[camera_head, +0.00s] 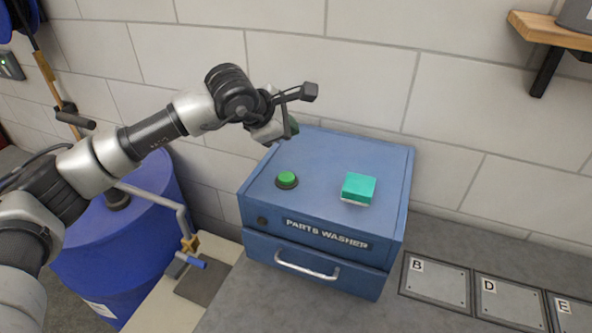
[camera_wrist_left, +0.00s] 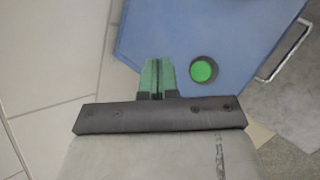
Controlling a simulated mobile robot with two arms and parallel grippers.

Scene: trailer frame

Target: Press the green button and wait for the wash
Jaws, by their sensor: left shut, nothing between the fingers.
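The green button (camera_head: 287,179) is a round cap in a dark ring on the top left of the blue parts washer (camera_head: 322,160). It also shows in the left wrist view (camera_wrist_left: 203,70), to the right of my fingertips. My left gripper (camera_head: 292,126) is above the back left part of the washer top, behind the button and apart from it. In the left wrist view its green fingertips (camera_wrist_left: 157,76) are together with nothing between them. My right gripper is not in view. The washer's front drawer with its silver handle (camera_head: 307,267) looks shut.
A teal block (camera_head: 358,188) with a pale underside lies on the washer top, right of the button. A blue drum (camera_head: 120,235) stands at the left. Plates marked B, D and E (camera_head: 437,278) lie on the bench at the right. A wooden shelf (camera_head: 550,30) is at the upper right.

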